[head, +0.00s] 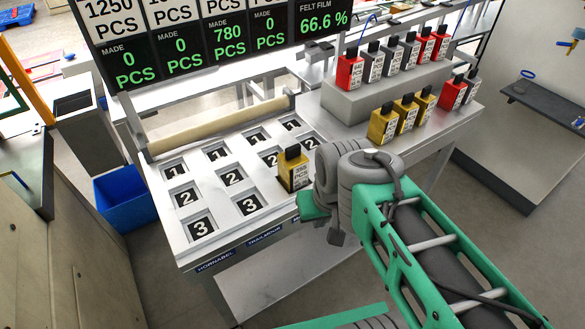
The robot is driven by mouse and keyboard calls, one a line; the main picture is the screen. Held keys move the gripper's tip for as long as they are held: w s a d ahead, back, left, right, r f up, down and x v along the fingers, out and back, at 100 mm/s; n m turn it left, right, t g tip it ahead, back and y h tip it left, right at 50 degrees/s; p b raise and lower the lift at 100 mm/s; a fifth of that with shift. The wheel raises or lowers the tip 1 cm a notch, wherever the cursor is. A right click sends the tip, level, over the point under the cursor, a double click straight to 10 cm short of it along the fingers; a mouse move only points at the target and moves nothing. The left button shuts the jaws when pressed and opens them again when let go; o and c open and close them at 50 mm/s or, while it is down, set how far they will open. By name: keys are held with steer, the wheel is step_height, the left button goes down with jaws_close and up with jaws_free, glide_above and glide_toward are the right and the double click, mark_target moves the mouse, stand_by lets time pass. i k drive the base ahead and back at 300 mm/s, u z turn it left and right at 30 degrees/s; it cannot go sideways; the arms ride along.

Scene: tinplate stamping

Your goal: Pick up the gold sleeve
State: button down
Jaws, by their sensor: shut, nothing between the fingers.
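A gold sleeve (294,172) with a black top and a white label stands upright on the numbered white board, at its right side. Several more gold sleeves (383,124) with black tops stand in a row in front of the grey step at the back right. My gripper (312,206) is low at the board's right edge, just in front of and to the right of the lone gold sleeve. It is shut with nothing in it. My wrist partly hides it, so its fingertips are not clear, and I cannot tell whether it touches the sleeve.
The white board (210,222) has rows of numbered recesses, empty on the left. Red and grey sleeves (350,70) stand on the grey step (365,98). A dark display hangs behind. A blue bin (125,196) stands on the floor at left.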

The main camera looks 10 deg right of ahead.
mark_target(292, 165)
steer(key=u, duration=1.95)
steer(key=k, duration=0.9)
steer(key=u, duration=0.35)
